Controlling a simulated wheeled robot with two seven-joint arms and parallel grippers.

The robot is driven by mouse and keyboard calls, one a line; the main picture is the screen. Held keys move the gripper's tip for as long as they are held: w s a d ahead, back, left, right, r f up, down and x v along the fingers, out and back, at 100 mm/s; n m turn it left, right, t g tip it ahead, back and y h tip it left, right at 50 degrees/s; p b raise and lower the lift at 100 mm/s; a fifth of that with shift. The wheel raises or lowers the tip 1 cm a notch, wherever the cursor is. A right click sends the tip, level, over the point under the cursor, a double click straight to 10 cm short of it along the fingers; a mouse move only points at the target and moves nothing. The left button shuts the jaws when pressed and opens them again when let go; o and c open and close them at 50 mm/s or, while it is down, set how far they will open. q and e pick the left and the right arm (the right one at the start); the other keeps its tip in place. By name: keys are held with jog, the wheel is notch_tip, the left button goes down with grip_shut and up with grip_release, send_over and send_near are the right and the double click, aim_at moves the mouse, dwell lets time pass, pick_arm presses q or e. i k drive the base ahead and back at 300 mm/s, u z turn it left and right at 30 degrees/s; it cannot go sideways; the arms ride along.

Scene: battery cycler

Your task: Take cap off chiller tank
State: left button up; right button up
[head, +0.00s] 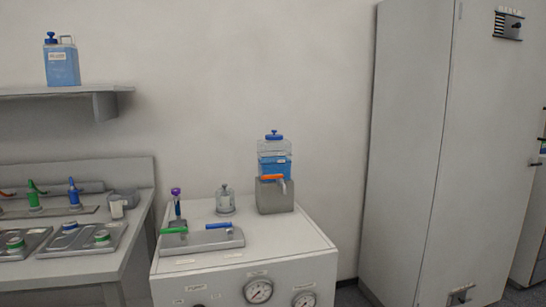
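A clear tank (275,158) with blue liquid in its lower part stands upright on a grey block (276,198) at the back right of the white cabinet. I take it to be the chiller tank, but its label is too small to read. A blue cap (274,136) with a knob sits on top of the tank. An orange lever (271,177) and a pale spout show at the front below the liquid. Neither of my grippers is in view.
The white cabinet (205,267) carries gauges on its front, a small clear jar (225,200), and a grey manifold (201,241) with green and blue handles. A blue-capped jug (61,64) stands on the wall shelf. A bench with trays is at left; a tall cabinet (440,150) at right.

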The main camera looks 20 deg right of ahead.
aim_at(274, 136)
jog(key=z, duration=0.5)
jog(key=k, duration=0.55)
jog(key=z, duration=0.9)
jog(key=i, duration=1.2)
jog(key=u, duration=0.85)
jog(key=i, duration=1.1)
jog(key=u, duration=1.15)
